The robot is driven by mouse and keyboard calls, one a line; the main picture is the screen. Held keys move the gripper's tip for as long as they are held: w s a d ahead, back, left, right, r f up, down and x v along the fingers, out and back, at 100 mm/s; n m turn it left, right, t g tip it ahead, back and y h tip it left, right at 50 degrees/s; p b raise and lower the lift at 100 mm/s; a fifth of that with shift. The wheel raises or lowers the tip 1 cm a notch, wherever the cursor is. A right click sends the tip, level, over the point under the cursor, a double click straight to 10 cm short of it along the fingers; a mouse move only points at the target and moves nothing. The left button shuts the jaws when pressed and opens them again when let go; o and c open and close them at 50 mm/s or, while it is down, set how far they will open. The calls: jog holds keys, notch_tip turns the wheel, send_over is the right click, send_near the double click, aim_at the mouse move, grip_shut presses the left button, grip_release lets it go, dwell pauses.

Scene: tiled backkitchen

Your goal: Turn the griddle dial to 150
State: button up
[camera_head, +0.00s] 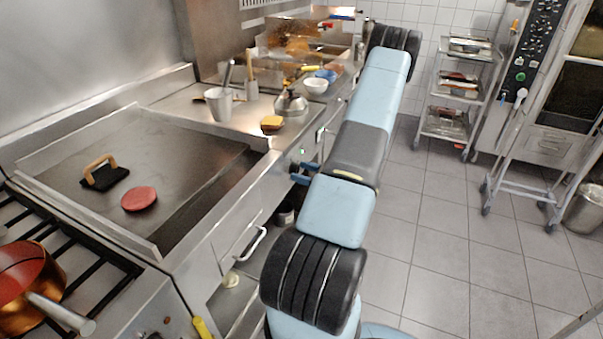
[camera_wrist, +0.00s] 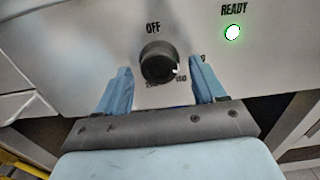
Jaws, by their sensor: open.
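The griddle dial (camera_wrist: 158,62) is a round black knob on the steel front panel, with OFF printed above it. Its white mark is at the lower right, close to a small number that looks like 150 or 100. Other numbers are blurred or partly hidden by a finger. My gripper (camera_wrist: 160,65) is open, with one blue finger on each side of the dial. I cannot tell whether either finger touches it. In the head view my gripper (camera_head: 301,172) is at the counter front, right of the griddle (camera_head: 205,157).
A green READY light (camera_wrist: 232,32) is lit right of the dial. A copper pan (camera_head: 28,275) is on the stove.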

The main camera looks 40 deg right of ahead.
jog(key=shift+w+a, duration=0.1)
jog(key=shift+w, duration=0.1)
jog(key=shift+c, duration=0.4)
jog(key=c, duration=1)
jog(key=shift+m, duration=0.5)
jog(key=m, duration=0.3)
jog(key=shift+s+m, duration=0.1)
jog(key=shift+m, duration=0.3)
jog(key=m, duration=0.4)
jog(key=shift+m, duration=0.7)
